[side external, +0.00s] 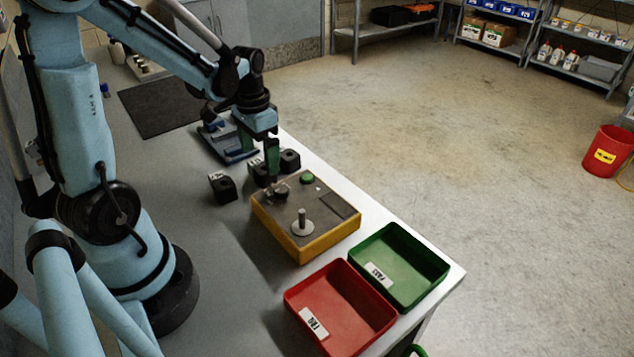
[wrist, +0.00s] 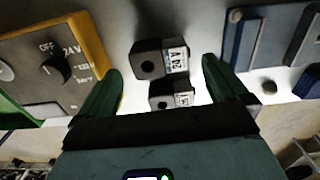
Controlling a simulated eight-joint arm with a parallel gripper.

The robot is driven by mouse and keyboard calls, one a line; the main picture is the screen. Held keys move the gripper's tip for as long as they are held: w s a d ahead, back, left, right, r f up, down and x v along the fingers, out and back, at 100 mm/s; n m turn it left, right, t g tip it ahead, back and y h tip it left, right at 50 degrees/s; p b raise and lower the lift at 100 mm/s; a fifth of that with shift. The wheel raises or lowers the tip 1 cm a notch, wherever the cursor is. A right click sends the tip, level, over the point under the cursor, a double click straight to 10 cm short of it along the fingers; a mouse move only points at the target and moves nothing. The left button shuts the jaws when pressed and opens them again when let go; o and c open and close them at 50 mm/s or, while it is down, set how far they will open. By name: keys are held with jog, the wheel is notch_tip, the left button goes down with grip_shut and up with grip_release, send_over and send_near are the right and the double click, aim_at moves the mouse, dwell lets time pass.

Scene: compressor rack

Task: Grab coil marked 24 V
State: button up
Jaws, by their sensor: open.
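A black coil with a white label reading 24 V (wrist: 150,62) lies between the spread fingers in the wrist view. A second black coil (wrist: 160,97) sits just below it there; its label is partly cut off by my gripper and I cannot read it surely. In the side external view, black coils stand at the gripper (side external: 290,160), and another coil (side external: 222,187) stands apart to the left. Which of these bears the 24 V label cannot be told there. My gripper (wrist: 162,72) is open, with green fingers apart and nothing held; in the side view it (side external: 262,162) is low over the coils.
A yellow tester box (side external: 315,245) with a knob, green button and upright post stands close beside the gripper. A blue fixture (side external: 240,155) is on the other side. Red (side external: 350,312) and green (side external: 410,268) trays sit at the near table end. A dark mat (side external: 160,105) lies behind.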

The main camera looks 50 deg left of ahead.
aim_at(260, 164)
jog(key=shift+a+f, duration=0.1)
jog(key=shift+f, duration=1.75)
jog(key=shift+s, duration=0.1)
jog(key=shift+c, duration=0.5)
